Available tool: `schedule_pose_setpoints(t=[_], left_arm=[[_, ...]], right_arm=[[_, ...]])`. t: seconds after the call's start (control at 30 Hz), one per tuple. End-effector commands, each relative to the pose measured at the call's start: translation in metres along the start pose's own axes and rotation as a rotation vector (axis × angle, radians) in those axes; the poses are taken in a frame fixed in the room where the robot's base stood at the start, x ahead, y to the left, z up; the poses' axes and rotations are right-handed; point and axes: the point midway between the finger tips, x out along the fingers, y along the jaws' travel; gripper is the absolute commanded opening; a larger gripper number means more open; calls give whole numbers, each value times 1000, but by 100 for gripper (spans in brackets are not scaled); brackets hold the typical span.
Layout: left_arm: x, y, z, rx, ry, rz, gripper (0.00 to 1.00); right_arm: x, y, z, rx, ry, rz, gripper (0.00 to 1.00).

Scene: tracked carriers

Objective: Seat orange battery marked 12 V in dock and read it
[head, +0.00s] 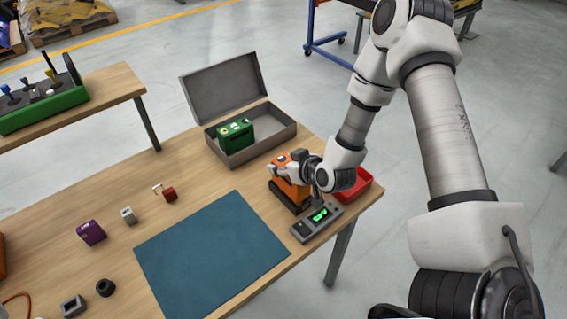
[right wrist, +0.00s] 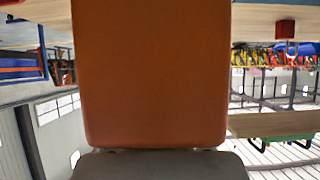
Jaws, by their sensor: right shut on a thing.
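The orange battery (head: 284,189) stands near the right edge of the wooden table. It also fills the middle of the right wrist view (right wrist: 153,75). My right gripper (head: 291,169) is shut on its upper part from the right. The battery's lower end is at a dark base (head: 294,209), which looks like the dock; I cannot tell whether it is fully seated. Beside it lies a grey meter (head: 305,229) with a lit green display, too small to read. No 12 V mark is legible. My left gripper is not in view.
An open grey case (head: 245,157) with a green battery (head: 236,134) is behind. A red tray (head: 356,188) is at the right edge. A blue mat (head: 210,245) lies bare in front. A purple block (head: 91,233) and small parts lie left.

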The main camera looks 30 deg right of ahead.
Motion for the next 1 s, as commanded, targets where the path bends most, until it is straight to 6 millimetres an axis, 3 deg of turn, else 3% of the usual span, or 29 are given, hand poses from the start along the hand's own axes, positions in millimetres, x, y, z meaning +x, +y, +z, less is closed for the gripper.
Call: schedule_pose_setpoints(t=[1.0], left_arm=[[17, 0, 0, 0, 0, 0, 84]], right_arm=[[12, 0, 16, -1, 4, 0, 0]])
